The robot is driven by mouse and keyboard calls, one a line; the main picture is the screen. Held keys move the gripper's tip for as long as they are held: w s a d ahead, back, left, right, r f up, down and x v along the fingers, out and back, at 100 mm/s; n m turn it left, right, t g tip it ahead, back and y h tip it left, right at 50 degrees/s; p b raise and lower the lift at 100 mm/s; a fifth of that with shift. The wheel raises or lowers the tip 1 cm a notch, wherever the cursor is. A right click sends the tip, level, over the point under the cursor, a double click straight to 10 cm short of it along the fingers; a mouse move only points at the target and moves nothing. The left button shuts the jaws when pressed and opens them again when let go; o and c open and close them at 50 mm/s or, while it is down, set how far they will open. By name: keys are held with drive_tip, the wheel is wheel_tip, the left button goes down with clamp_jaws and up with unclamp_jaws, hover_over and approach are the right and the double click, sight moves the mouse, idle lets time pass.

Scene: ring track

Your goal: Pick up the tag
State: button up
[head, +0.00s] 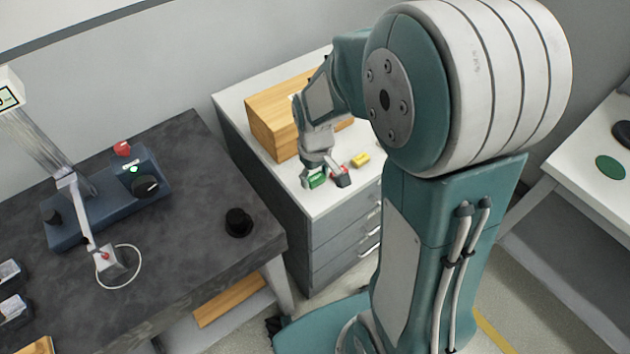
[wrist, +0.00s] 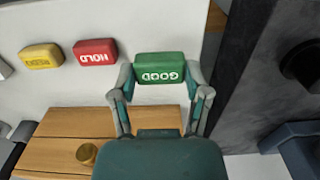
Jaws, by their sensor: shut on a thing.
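The green tag (wrist: 160,66), marked GOOD, sits between the two fingers of my gripper (wrist: 159,76) in the wrist view. The fingers are shut on its two ends. In the head view my gripper (head: 327,174) is over the front corner of the white cabinet top, with the green tag (head: 317,181) at its fingertips. I cannot tell whether the tag touches the top. A red tag (wrist: 95,52), marked HOLD, and a yellow tag (wrist: 41,56) lie in a row beside it. In the head view the yellow tag (head: 360,160) is clear and the red one is partly hidden.
A wooden box (head: 273,120) stands on the cabinet top (head: 240,98) behind my gripper. A dark bench (head: 190,225) at the left carries a blue device (head: 75,215) and a black round part (head: 238,222). Another white table (head: 590,150) stands at the right.

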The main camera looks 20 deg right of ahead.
drive_tip(key=s+a+r, duration=0.5)
drive_tip(key=s+r, duration=0.4)
drive_tip(key=s, duration=0.4)
drive_tip(key=shift+a+r, duration=0.15)
drive_tip(key=shift+r, duration=0.15)
drive_tip(key=shift+a, duration=0.1)
